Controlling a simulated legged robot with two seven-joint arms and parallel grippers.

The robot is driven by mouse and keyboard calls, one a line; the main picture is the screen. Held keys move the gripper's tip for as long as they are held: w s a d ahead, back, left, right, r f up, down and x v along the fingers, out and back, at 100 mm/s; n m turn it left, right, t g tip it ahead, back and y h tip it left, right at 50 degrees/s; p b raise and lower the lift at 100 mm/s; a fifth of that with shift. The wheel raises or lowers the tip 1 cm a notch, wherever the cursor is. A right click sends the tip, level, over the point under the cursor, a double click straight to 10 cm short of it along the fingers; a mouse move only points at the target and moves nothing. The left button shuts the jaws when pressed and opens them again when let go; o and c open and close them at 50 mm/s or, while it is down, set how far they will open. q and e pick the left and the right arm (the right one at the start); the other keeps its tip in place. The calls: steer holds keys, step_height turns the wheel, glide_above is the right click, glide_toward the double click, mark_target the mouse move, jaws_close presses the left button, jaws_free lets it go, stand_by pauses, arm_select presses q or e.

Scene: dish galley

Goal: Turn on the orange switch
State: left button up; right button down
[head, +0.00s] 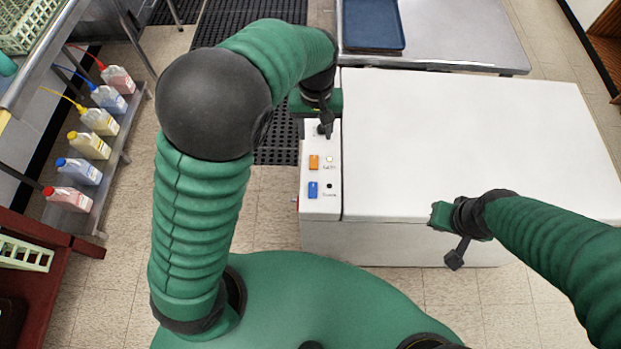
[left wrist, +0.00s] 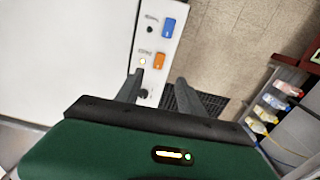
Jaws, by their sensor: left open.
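The orange switch (head: 314,162) is on the control strip at the left end of a white machine. It also shows in the left wrist view (left wrist: 159,61), just beyond the gap between my left fingertips. A small pale round indicator (head: 329,159) is beside it. My left gripper (head: 325,128) is above the strip, on the far side of the orange switch. In the left wrist view my left gripper (left wrist: 158,80) is open and empty, its two fingers apart. My right gripper (head: 456,252) hangs by the machine's near edge; its fingers are unclear.
A blue switch (head: 313,190) with a dark indicator is on the near side of the orange one. The white machine top (head: 460,140) is bare. A blue tray (head: 372,24) lies on a metal table behind. Several bottles (head: 84,172) stand on a shelf at left.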

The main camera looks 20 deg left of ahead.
arm_select(q)
steer(key=f, duration=0.1)
glide_toward(314, 165)
steer(key=f, duration=0.1)
steer(key=f+p, duration=0.1)
steer(key=f, duration=0.1)
steer(key=shift+a+f, duration=0.1)
steer(key=shift+a, duration=0.25)
steer(key=f, duration=0.4)
steer(key=shift+d, duration=0.35)
steer(key=shift+w+d+f, duration=0.2)
steer(key=shift+f, duration=0.2)
steer(key=shift+s+a+r, duration=0.1)
steer(key=shift+a, duration=0.05)
steer(key=shift+c, duration=0.2)
steer(key=shift+a, duration=0.15)
steer(key=c, duration=0.5)
jaws_close()
arm_select(e)
steer(key=shift+w, duration=0.45)
